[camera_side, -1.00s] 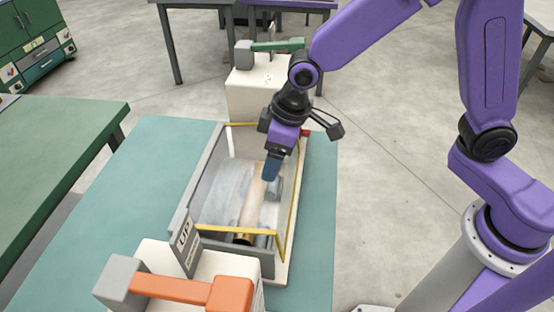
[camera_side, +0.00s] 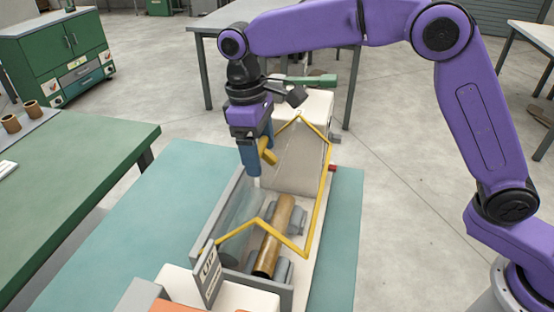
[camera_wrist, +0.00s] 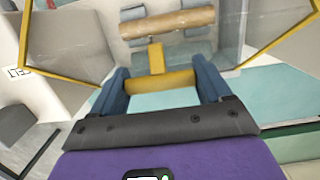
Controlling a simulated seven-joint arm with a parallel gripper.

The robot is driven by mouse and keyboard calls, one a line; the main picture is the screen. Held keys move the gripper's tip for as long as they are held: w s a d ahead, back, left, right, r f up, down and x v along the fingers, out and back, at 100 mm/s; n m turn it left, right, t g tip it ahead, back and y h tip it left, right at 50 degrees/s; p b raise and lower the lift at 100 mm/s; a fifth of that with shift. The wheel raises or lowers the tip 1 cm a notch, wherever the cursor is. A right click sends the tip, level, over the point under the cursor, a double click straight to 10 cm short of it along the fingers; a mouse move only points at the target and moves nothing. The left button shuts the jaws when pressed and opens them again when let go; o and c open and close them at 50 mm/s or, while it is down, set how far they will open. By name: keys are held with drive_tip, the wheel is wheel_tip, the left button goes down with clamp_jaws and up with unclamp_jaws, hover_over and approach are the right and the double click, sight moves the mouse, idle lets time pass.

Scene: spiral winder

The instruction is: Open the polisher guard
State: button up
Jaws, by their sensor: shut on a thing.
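The polisher guard is a clear cover with a yellow frame (camera_side: 319,195), tilted up over the machine bed in the side view. Its frame (camera_wrist: 272,46) spreads to both sides in the wrist view. My gripper (camera_side: 256,167) is shut on the guard's yellow handle (camera_side: 268,151), above the left wall of the machine. The wrist view shows the handle (camera_wrist: 150,82) lying across between the blue fingers of my gripper (camera_wrist: 163,86). A brown roller (camera_side: 272,240) lies in the bed under the guard and shows in the wrist view (camera_wrist: 167,22).
White end housings stand at the far end (camera_side: 315,105) and near end (camera_side: 240,298) of the machine. The far one bears a green lever (camera_side: 312,81). A teal table (camera_side: 150,215) surrounds the machine, clear on the left. A green bench (camera_side: 70,165) stands further left.

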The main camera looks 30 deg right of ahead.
drive_tip(key=w+a, duration=0.1)
drive_tip(key=w+a+r, duration=0.1)
drive_tip(key=w+a, duration=0.1)
drive_tip(key=shift+w+a+r, duration=0.15)
drive_tip(key=shift+w+a, duration=0.85)
